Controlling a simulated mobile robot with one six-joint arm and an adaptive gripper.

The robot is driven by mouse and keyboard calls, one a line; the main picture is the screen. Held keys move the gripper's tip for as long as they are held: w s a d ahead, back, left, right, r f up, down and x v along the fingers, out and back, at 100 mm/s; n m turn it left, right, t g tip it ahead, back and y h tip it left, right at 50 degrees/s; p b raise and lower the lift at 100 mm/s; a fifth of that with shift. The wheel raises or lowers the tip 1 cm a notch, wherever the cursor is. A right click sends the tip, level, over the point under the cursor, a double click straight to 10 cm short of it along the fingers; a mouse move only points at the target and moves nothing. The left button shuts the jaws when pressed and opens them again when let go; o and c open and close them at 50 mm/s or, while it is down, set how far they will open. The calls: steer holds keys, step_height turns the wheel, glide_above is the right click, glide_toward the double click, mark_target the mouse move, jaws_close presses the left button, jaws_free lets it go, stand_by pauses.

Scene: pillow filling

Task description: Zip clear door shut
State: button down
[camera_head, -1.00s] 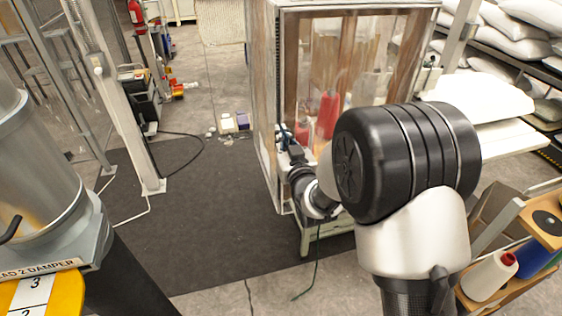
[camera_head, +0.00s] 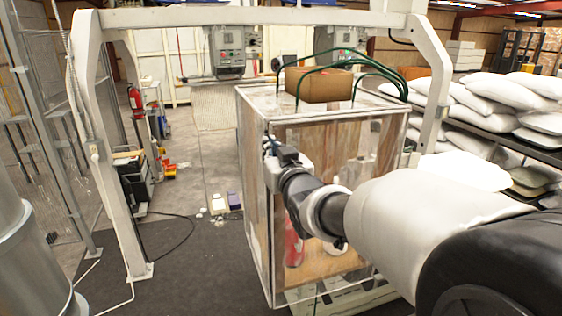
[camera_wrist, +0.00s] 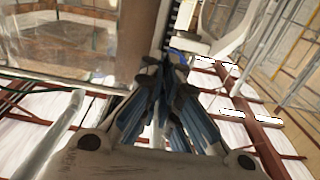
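The clear door (camera_head: 335,200) is the see-through front of a boxy cabinet, with wood tones and reddish shapes showing through it. My gripper (camera_head: 272,148) is at the upper part of the cabinet's left front edge. In the wrist view, my gripper's fingertips (camera_wrist: 167,72) are close together at the lower end of a dark toothed zip track (camera_wrist: 172,32). A small bright blue piece (camera_wrist: 180,53), seemingly the zip pull, shows at the tips. The fingers appear shut on it, but the exact contact is hidden.
A cardboard box (camera_head: 318,84) and green hoses (camera_head: 345,66) sit on the cabinet's top. White sacks (camera_head: 510,100) fill shelves at right. Open floor (camera_head: 170,250) lies to the left.

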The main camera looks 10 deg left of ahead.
steer(key=shift+r, duration=0.3)
steer(key=c, duration=1.8)
jaws_free()
steer(key=shift+f, duration=0.1)
steer(key=v, duration=1.2)
